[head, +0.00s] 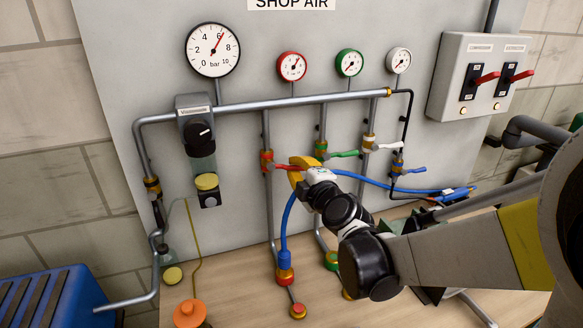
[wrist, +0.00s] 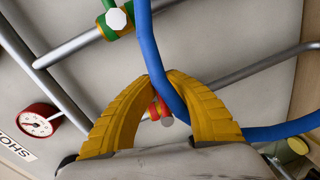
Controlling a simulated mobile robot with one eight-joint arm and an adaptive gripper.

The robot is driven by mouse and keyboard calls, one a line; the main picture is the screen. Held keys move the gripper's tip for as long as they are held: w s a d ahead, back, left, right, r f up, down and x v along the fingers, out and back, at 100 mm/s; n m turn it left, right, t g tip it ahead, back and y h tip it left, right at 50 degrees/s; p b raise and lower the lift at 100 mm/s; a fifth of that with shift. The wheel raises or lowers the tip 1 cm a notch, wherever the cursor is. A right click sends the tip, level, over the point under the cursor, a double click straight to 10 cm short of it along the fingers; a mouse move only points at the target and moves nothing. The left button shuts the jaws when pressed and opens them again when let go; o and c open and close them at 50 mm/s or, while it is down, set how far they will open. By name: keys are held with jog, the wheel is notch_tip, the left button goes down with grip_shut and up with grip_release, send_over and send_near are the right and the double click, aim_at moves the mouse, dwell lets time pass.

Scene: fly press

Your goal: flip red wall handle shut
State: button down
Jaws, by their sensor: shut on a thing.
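The red wall handle (head: 286,167) sticks out to the right, roughly level, from its red valve (head: 266,160) on a vertical pipe, across the pipe. My gripper (head: 300,164) has yellow fingers closed around the handle's outer end. In the wrist view my gripper (wrist: 165,85) shows the red handle (wrist: 156,108) between its fingers, its grey tip toward the camera. The fingers and hose hide most of the handle, so the exact contact is hard to see.
Green (head: 345,154), white (head: 385,146) and blue (head: 412,171) handles sit close to the right. The blue hose (head: 288,215) loops below my gripper. Gauges line the grey panel (head: 265,27) above. A switch box (head: 455,75) hangs at upper right.

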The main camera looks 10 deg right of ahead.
jog(key=shift+r+n+p, duration=0.35)
jog(key=shift+r+n, duration=0.25)
jog(key=shift+n, duration=0.3)
jog(key=c, duration=1.4)
grip_release()
jog(key=v, duration=1.2)
jog(key=shift+s+a, duration=0.1)
